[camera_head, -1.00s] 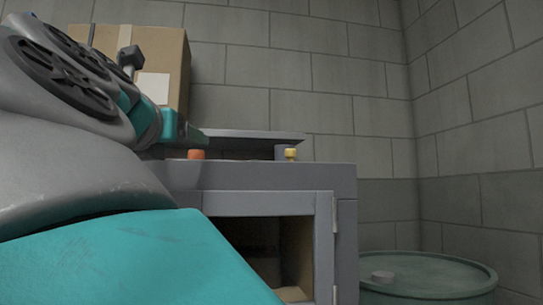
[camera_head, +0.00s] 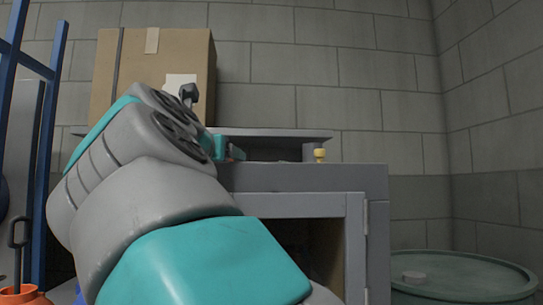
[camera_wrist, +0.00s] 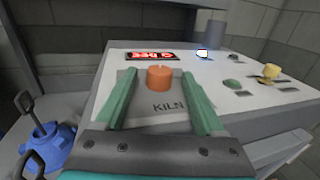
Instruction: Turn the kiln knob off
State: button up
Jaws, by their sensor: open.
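The kiln knob (camera_wrist: 160,77) is an orange round knob on the light panel (camera_wrist: 215,75) in the wrist view, with the word KILN printed just below it. My gripper (camera_wrist: 162,84) is open, its two green fingers spread to the left and right of the knob. The knob appears between the fingers, and I cannot tell whether either finger touches it. In the head view my arm hides the knob, and only a small part of my gripper (camera_head: 232,152) shows at the panel's left side.
A yellow knob (camera_wrist: 271,71) stands at the panel's right; it also shows in the head view (camera_head: 319,154). A red display (camera_wrist: 152,55) lies behind the orange knob. A cardboard box (camera_head: 150,75) stands behind, a green barrel (camera_head: 465,268) at right. A blue container (camera_wrist: 50,142) is at lower left.

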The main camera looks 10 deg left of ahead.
grip_shut()
dwell(0.4)
jog(key=shift+n+y, duration=0.3)
jog(key=shift+y, duration=0.2)
jog(key=y, duration=0.1)
jog(key=n+y, duration=0.1)
jog(key=shift+d+y, duration=0.2)
jog(key=shift+y, duration=0.1)
jog(key=n+y+p, duration=0.1)
jog(key=n+g+y+p, duration=0.1)
jog(key=y, duration=0.1)
jog(key=shift+d+r, duration=0.15)
jog(key=shift+d, duration=0.1)
jog(key=shift+w+d+n+g+y+p, duration=0.1)
jog(key=shift+n+g+y+p, duration=0.15)
jog(key=shift+n+g+y, duration=0.55)
jog(key=shift+w+d+n+g+y+p, duration=0.1)
jog(key=shift+n+g+y+p, duration=0.2)
jog(key=shift+n+y, duration=0.85)
jog(key=shift+y, duration=0.35)
grip_release()
